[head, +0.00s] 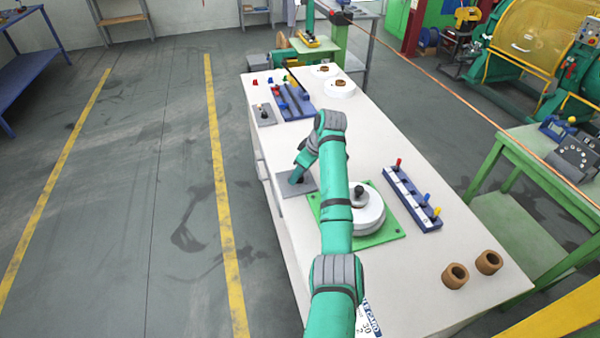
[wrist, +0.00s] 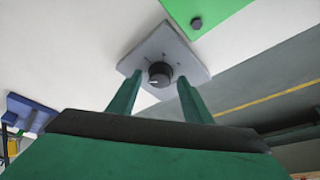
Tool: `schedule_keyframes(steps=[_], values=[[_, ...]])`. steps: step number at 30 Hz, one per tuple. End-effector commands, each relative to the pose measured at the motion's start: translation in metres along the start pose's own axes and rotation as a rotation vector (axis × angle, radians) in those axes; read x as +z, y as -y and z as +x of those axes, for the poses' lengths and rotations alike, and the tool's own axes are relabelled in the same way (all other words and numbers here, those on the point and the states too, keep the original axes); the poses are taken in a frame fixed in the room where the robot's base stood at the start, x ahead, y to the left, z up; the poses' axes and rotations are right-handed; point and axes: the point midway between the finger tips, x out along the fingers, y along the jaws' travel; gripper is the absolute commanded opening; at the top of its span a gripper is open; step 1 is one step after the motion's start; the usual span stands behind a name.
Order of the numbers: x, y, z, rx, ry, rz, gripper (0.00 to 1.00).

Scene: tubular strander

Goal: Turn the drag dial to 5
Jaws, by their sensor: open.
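The dial is a round black knob (wrist: 159,74) on a square grey plate (wrist: 181,50) with small dark marks. In the wrist view a small white mark shows at the knob's lower left; the scale numbers are too small to read. My gripper (wrist: 158,80) is open, with one green finger on each side of the knob and visible gaps to it. I cannot tell how deep the fingertips reach. In the head view the grey plate (head: 311,181) lies at the table's left edge, and my arm and gripper (head: 297,176) hide most of the knob.
A green plate with a white disc (head: 371,213) sits right of the dial. A blue rail (head: 411,200) with coloured levers stands farther right. Two brown rings (head: 455,276) lie near the front. Another grey plate with a knob (head: 264,114) is farther back. Floor is clear left of the table.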

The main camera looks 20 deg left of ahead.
Motion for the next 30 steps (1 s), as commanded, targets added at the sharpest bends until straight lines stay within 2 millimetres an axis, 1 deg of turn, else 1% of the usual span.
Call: schedule_keyframes(steps=[3,4,5,6,8,9,20,26,30], values=[[-0.0001,0.0,-0.0001,0.0,0.0,0.0,0.45],[-0.0001,0.0,-0.0001,0.0,0.0,0.0,0.41],[-0.0001,0.0,-0.0002,0.0,0.0,0.0,0.34],[-0.0001,0.0,-0.0002,0.0,0.0,0.0,0.24],[-0.0001,0.0,-0.0003,0.0,0.0,0.0,0.1],[-0.0001,0.0,-0.0003,0.0,0.0,0.0,0.05],[-0.0004,0.001,-0.0001,0.017,-0.002,0.041,0.05],[-0.0009,0.0024,0.0002,0.061,-0.001,0.147,0.05],[-0.0015,0.0034,0.0001,0.107,-0.002,0.255,0.05]])
